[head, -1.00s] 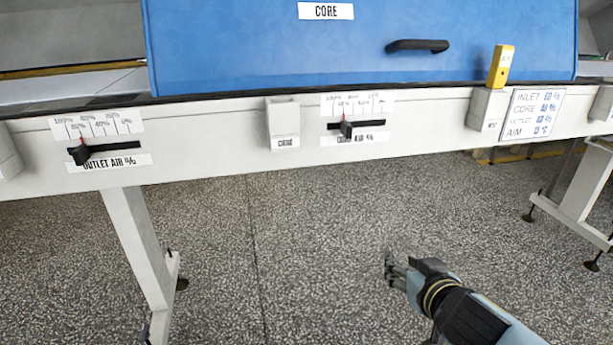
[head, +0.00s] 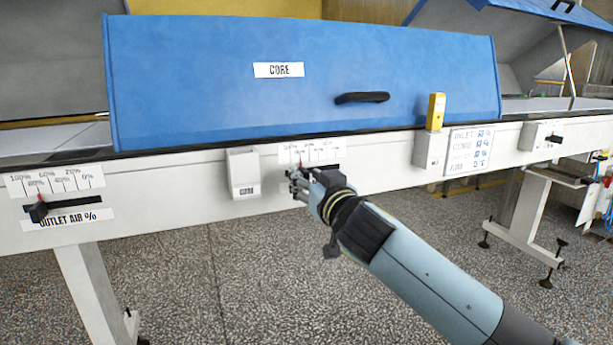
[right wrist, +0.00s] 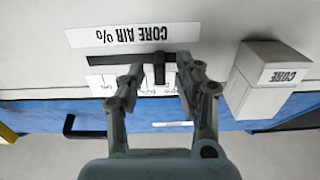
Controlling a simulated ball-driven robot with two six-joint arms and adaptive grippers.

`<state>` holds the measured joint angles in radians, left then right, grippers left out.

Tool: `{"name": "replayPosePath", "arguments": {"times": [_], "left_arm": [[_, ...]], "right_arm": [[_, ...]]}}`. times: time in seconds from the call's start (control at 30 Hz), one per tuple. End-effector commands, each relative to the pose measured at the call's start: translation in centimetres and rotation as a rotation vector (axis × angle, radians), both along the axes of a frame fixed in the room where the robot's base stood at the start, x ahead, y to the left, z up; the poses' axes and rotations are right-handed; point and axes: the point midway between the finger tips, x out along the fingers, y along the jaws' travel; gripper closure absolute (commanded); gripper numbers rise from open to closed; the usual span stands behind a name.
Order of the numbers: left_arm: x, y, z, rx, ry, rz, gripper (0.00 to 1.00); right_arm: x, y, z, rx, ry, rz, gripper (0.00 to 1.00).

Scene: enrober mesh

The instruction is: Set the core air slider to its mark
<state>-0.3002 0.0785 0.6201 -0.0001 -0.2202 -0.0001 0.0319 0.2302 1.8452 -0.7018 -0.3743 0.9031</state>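The core air slider's dark knob (right wrist: 159,68) sits in a black horizontal slot (right wrist: 105,60) beside the CORE AIR % label (right wrist: 132,36) in the upside-down right wrist view. My right gripper (right wrist: 161,64) is open, with one finger on each side of the knob and a gap visible on both sides. In the head view my right gripper (head: 295,182) is at the core slider and hides the knob and most of its label. The percent scale (head: 310,152) shows above it, partly covered. The left gripper is out of view.
A card with handwritten settings (head: 471,150) is right of the slider; its figures are too blurred to read surely. A yellow device (head: 435,112) stands in a holder (head: 431,148). The blue CORE hood (head: 220,95) is above.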

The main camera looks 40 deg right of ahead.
Motion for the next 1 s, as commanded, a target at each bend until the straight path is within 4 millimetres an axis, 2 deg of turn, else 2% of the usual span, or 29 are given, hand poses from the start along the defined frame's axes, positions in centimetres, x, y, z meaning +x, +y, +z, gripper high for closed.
{"name": "replayPosePath", "arguments": {"times": [0.1, 0.37, 0.67, 1.0], "left_arm": [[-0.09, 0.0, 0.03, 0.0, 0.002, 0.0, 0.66], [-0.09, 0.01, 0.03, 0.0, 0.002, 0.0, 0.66], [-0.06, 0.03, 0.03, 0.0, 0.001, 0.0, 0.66], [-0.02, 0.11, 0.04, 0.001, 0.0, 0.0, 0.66]], "right_arm": [[0.74, -0.18, 0.01, 0.0, 0.0, 0.0, 0.65], [0.88, -0.21, 0.01, 0.0, 0.0, 0.0, 0.65], [0.86, -0.21, -0.01, 0.0, 0.0, 0.0, 1.0], [0.85, -0.2, -0.01, 0.0, 0.0, 0.0, 1.0]]}}
